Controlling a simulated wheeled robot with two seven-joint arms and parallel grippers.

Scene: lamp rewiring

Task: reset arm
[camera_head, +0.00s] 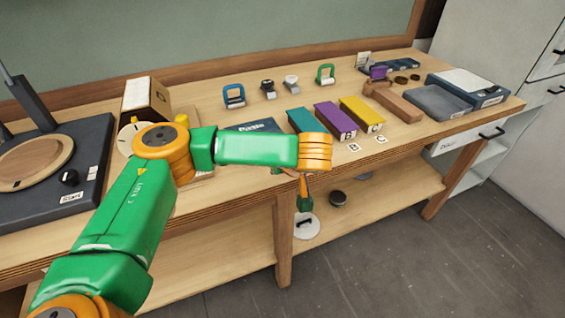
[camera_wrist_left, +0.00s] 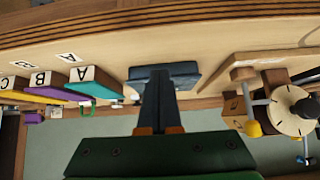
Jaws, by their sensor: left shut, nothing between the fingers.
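My left arm (camera_head: 255,148), green with orange joints, reaches in from the left across the front of the workbench in the head view. Its outer end bends down at an orange joint (camera_head: 315,151) by the bench's front edge; the fingers are not clear there. In the left wrist view my left gripper (camera_wrist_left: 158,103) shows its dark fingers together, with nothing held. The end of a dark blue box (camera_wrist_left: 165,72) shows beyond the fingers; the gap between them cannot be judged. My right gripper is not in view.
Teal, purple (camera_head: 335,121) and yellow (camera_head: 361,113) blocks stand on the bench (camera_head: 225,92), right of the arm. A dark turntable-like device (camera_head: 88,150) is at left. Small clamps and a padlock-like green loop (camera_head: 325,74) stand behind. A lower shelf (camera_head: 385,188) runs underneath.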

